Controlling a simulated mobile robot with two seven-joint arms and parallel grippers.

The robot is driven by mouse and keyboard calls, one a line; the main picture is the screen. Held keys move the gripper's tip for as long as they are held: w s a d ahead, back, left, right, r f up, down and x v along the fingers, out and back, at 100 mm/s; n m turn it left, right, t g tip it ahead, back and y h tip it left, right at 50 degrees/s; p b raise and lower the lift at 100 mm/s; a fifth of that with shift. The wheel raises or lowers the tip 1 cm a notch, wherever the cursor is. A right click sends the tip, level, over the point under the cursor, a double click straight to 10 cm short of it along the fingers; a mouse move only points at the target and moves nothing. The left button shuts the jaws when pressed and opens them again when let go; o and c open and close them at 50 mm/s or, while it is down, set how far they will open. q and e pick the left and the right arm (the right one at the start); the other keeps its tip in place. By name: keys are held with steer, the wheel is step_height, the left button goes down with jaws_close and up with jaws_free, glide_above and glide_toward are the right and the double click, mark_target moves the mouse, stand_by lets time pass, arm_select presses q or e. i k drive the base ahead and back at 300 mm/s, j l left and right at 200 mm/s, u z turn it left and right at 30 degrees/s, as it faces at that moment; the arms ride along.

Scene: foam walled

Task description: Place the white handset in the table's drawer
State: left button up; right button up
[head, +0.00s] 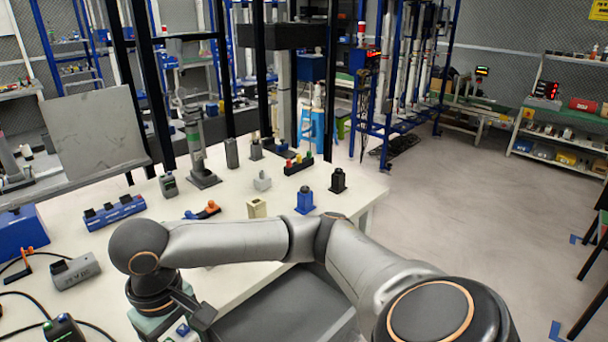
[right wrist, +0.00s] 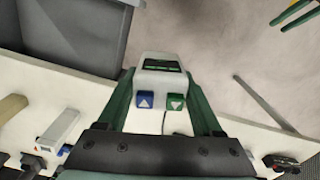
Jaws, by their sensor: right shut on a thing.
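The white handset (right wrist: 160,64) has a dark screen and a blue and a green arrow button. In the right wrist view it sits between the two green fingers of my right gripper (right wrist: 161,88), which is shut on it. In the head view my right gripper (head: 170,322) is at the bottom, left of the drawer, and only part of the handset (head: 184,331) shows. The grey drawer (head: 265,306) is open at the table's front, partly hidden by my right arm. It shows at the upper left in the right wrist view (right wrist: 52,64). My left gripper is not in view.
The white table (head: 225,281) holds a blue block (head: 305,202), a beige block (head: 257,208), a black block (head: 338,180) and a grey device (head: 75,271). Black cables lie at the left. Open floor (head: 480,215) lies to the right.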

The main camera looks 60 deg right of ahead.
mark_target(317, 304)
steer(key=k+l, duration=0.4)
steer(key=l, duration=1)
steer(key=i+l, duration=0.1)
steer(key=l, duration=0.4)
steer(key=i+l, duration=0.1)
steer(key=l, duration=0.4)
steer(key=j+u, duration=0.05)
